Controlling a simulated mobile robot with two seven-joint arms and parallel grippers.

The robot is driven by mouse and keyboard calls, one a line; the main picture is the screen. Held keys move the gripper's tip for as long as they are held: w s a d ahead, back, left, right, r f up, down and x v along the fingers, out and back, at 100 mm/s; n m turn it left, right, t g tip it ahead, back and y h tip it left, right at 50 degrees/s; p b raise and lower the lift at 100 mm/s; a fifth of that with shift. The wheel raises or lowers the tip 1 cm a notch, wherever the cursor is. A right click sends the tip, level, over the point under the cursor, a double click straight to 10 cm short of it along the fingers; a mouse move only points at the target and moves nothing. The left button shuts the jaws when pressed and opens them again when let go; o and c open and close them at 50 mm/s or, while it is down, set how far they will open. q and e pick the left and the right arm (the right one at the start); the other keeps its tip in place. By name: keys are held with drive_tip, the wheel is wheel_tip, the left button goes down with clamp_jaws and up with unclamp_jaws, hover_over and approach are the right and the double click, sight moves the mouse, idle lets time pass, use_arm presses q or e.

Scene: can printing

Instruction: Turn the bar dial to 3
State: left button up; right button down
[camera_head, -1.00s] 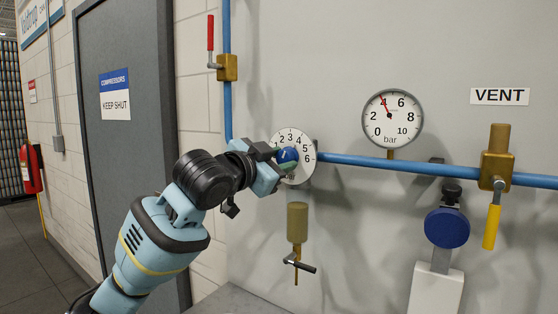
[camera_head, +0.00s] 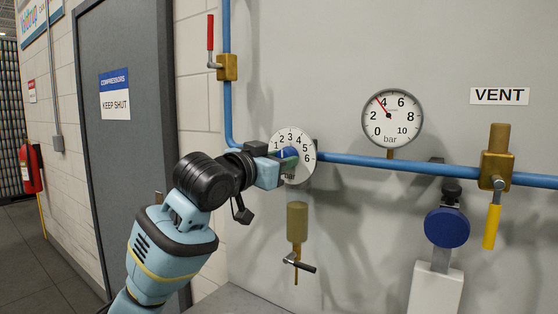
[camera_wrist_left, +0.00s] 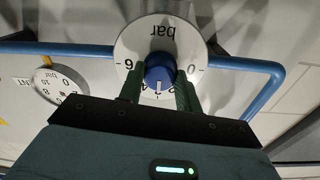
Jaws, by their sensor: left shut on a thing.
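The bar dial (camera_head: 306,142) is a white disc with numbers round its rim, set on the blue pipe at the wall. Its blue knob (camera_wrist_left: 159,73) sits at the centre. My left gripper (camera_head: 284,166) reaches in from the left and is shut on the knob. In the left wrist view its dark fingers (camera_wrist_left: 158,90) lie on either side of the knob, and the dial appears upside down. A white mark on the knob points down there; the fingers hide some numbers, so its exact reading is unclear. My right gripper is not in view.
A round gauge (camera_head: 393,118) marked bar shows its red needle near 4, slightly on the lower side. A brass vent valve (camera_head: 497,166) with a yellow handle is at the right. A brass drain fitting (camera_head: 297,222) hangs below the dial. A red-handled valve (camera_head: 228,67) is upper left.

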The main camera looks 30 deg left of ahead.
use_arm(q)
drive_tip(key=o, duration=1)
drive_tip(key=s+a, duration=0.1)
drive_tip(key=s, duration=0.6)
drive_tip(key=shift+s+a, duration=0.2)
drive_tip(key=shift+s, duration=0.2)
drive_tip(key=shift+f, duration=0.1)
